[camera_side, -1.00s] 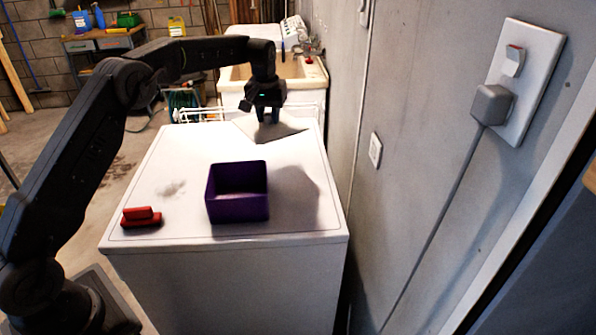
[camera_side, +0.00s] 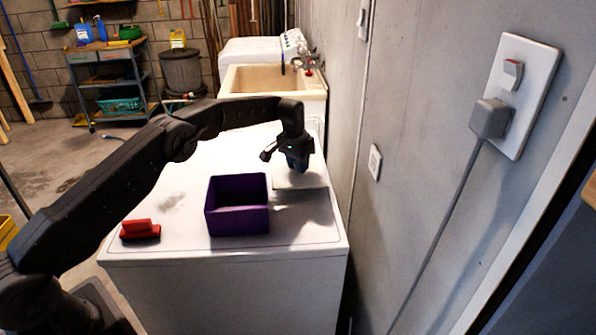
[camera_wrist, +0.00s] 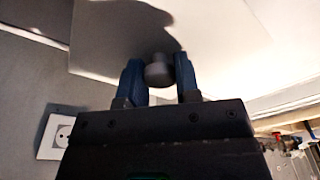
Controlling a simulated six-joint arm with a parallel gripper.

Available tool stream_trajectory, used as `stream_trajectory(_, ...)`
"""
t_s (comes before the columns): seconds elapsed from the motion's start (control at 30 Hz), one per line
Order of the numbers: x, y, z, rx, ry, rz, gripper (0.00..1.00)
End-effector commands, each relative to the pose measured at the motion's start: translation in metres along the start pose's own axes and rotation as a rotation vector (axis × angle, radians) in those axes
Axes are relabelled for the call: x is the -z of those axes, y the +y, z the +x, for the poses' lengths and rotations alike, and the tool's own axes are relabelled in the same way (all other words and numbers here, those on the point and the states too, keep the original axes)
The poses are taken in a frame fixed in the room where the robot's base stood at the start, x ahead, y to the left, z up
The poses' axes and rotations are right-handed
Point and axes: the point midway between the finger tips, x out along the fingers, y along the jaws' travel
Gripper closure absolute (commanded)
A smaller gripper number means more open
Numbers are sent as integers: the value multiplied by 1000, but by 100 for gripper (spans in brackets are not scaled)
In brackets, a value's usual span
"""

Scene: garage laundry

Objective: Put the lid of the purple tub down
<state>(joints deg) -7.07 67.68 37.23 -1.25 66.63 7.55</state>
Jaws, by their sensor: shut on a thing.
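The purple tub (camera_side: 237,218) stands upright, with no lid on it, on the white machine top. A pale flat lid (camera_side: 308,180) is to the right of the tub and a little behind it, under my gripper (camera_side: 298,168). In the wrist view my gripper (camera_wrist: 158,75) has its two blue fingers shut on the lid's grey knob (camera_wrist: 158,70). The pale lid (camera_wrist: 90,45) spreads out beyond the fingers, with a dark shadow across it. A shadow lies in front of the lid in the side view. I cannot tell whether the lid touches the machine top.
A red brush-like object (camera_side: 140,230) lies left of the tub on the machine top (camera_side: 180,180). The grey wall (camera_side: 345,150) runs close along the right side. A sink (camera_side: 275,78) is behind. The left rear of the top is clear.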

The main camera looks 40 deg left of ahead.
Motion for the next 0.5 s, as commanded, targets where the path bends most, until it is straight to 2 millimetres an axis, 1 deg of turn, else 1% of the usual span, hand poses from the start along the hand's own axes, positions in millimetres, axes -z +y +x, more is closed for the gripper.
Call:
stream_trajectory(0.03,-2,0,10,0,-2,0,93)
stream_trajectory(0.1,-3,0,18,0,-1,0,93)
stream_trajectory(0.17,-3,0,22,0,1,-1,93)
stream_trajectory(0.5,-4,0,25,0,1,-1,93)
